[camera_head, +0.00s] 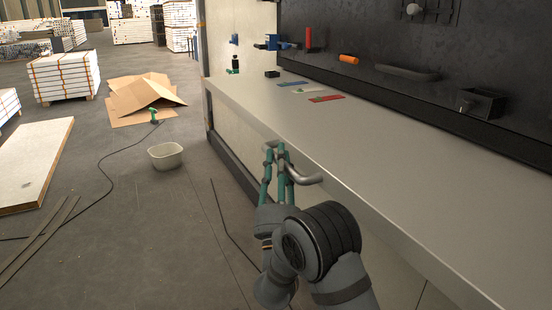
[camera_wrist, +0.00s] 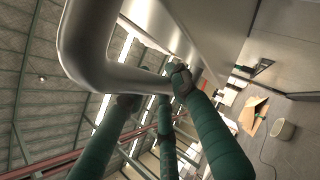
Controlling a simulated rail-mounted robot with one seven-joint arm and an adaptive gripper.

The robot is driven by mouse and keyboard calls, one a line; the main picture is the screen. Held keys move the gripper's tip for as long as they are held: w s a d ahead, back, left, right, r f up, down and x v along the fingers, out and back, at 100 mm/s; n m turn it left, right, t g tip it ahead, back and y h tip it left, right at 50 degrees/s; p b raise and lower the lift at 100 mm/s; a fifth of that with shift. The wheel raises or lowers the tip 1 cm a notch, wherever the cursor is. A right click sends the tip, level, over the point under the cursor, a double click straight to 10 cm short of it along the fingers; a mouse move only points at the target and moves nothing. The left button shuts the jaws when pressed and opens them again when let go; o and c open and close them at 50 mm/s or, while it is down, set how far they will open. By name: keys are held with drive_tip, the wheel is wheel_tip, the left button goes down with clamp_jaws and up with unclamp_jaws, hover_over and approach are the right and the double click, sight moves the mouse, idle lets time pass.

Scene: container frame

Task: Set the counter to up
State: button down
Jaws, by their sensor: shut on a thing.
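My gripper (camera_head: 275,155) has green fingers and is at the handle, beside the counter's front edge. In the wrist view the handle (camera_wrist: 90,50) is large and close, and the fingertips (camera_wrist: 155,90) are closed around its bar. The handle's mount under the counter is hidden from the head view.
On the counter's far part lie red and pale flat pieces (camera_head: 326,98) and a small black block (camera_head: 272,73). Tools hang on the dark back panel (camera_head: 400,40). A white bin (camera_head: 166,156), cardboard (camera_head: 143,95) and a cable are on the floor to the left.

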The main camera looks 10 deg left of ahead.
drive_tip(key=c, duration=1.4)
unclamp_jaws()
drive_tip(key=shift+s+f, duration=0.1)
drive_tip(key=v, duration=0.7)
drive_tip(key=shift+s+f, duration=0.1)
drive_tip(key=shift+s, duration=0.05)
